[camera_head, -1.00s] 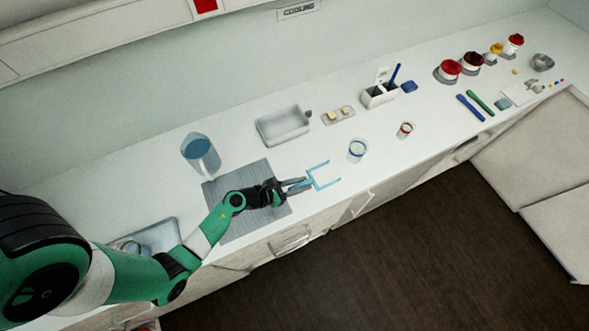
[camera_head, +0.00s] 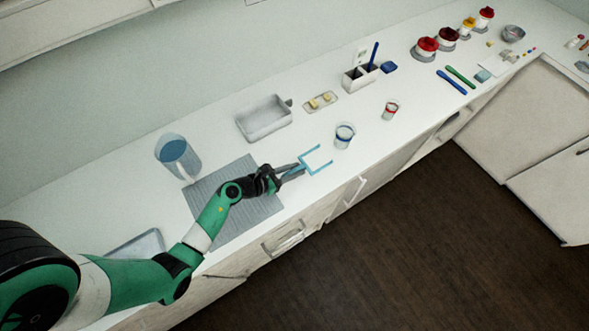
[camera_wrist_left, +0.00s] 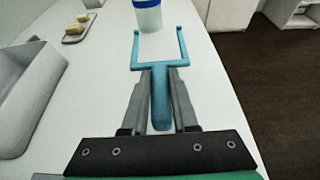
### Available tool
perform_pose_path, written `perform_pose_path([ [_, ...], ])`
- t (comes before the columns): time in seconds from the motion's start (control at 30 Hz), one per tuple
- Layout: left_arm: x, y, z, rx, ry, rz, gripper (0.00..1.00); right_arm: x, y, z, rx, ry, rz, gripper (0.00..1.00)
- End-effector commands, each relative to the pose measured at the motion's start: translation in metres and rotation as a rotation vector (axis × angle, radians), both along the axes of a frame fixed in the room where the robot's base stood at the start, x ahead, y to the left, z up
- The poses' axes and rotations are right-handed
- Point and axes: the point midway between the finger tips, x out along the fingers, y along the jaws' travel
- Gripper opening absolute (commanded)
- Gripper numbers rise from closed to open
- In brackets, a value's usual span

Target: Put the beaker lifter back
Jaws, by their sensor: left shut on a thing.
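The beaker lifter (camera_head: 313,160) is a light-blue two-pronged fork. My left gripper (camera_head: 292,172) is shut on its handle. In the left wrist view the handle (camera_wrist_left: 161,100) lies between the two fingers of the gripper (camera_wrist_left: 160,105), and the prongs point away toward a beaker with a blue band (camera_wrist_left: 148,14). In the head view that blue-banded beaker (camera_head: 344,136) stands just beyond and right of the prongs, apart from them. My right gripper is not in view.
A grey ribbed mat (camera_head: 222,197) lies under my left forearm. A pitcher of blue liquid (camera_head: 178,157), a white tray (camera_head: 264,120) and a red-banded beaker (camera_head: 391,109) stand nearby. A holder (camera_head: 358,80) stands farther back. The counter's front edge is close to the lifter.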

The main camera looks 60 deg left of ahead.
Motion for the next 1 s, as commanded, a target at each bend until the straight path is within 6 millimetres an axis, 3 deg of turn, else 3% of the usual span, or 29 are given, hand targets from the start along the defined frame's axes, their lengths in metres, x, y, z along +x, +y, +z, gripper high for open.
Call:
perform_pose_path([
  [0.03,0.000,0.000,-0.010,0.000,-0.001,0.000,0.00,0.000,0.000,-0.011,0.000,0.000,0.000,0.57],
  [0.13,0.000,0.000,-0.014,0.000,-0.001,0.000,0.00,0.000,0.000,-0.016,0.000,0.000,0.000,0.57],
  [1.0,0.000,0.000,-0.023,0.000,-0.001,0.000,0.00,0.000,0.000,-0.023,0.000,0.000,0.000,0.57],
])
